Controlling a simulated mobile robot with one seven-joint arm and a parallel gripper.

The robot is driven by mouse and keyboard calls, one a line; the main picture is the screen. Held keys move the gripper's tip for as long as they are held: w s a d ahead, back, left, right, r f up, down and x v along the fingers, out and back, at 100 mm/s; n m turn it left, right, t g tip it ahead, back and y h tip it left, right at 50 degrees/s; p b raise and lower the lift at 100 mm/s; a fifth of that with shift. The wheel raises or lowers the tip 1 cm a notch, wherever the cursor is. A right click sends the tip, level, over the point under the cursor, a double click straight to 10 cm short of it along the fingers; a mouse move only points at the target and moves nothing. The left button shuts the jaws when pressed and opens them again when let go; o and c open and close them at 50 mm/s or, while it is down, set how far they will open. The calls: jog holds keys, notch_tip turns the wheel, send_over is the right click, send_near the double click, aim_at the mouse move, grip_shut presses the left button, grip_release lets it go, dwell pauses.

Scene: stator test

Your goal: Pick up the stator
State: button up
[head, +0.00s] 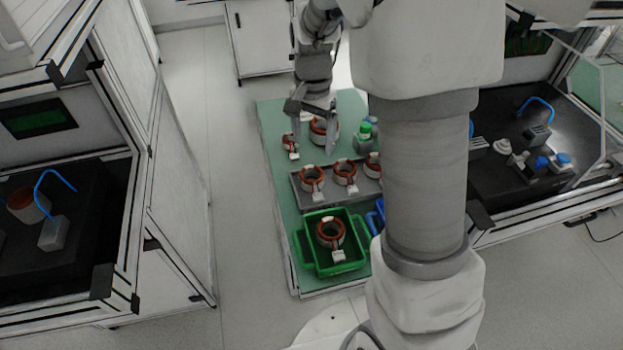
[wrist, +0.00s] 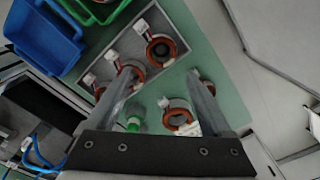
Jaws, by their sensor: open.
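Several stators, copper-red rings with pale bodies and white connector blocks, are in view. One stator (head: 322,131) stands on the green table top, partly behind my gripper (head: 312,128); it shows between the fingers in the wrist view (wrist: 178,117). Another stator (head: 290,144) stands left of it, and the right finger partly hides it in the wrist view (wrist: 208,87). A row of stators (head: 312,177) sits in a grey tray (head: 318,201). One more stator (head: 330,233) lies in a green bin (head: 344,268). My gripper is open and empty above the table, fingers pointing down.
A green-capped bottle (head: 364,136) stands right of the rear stator. A blue bin (wrist: 45,38) lies beside the green bin. Machine cabinets (head: 165,190) flank the table on both sides. My arm hides the table's right part. The table's left rear corner (head: 270,110) is clear.

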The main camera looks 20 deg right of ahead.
send_over(311, 178)
jog(key=f, duration=0.4)
jog(key=s+f, duration=0.1)
jog(key=f, duration=0.2)
jog(key=shift+b, duration=0.35)
jog(key=shift+s+a+f, duration=0.1)
jog(key=shift+f, duration=1.25)
jog(key=shift+a+f, duration=0.1)
jog(key=shift+f, duration=1.25)
jog(key=shift+c, duration=0.2)
jog(key=shift+r, duration=0.1)
grip_shut()
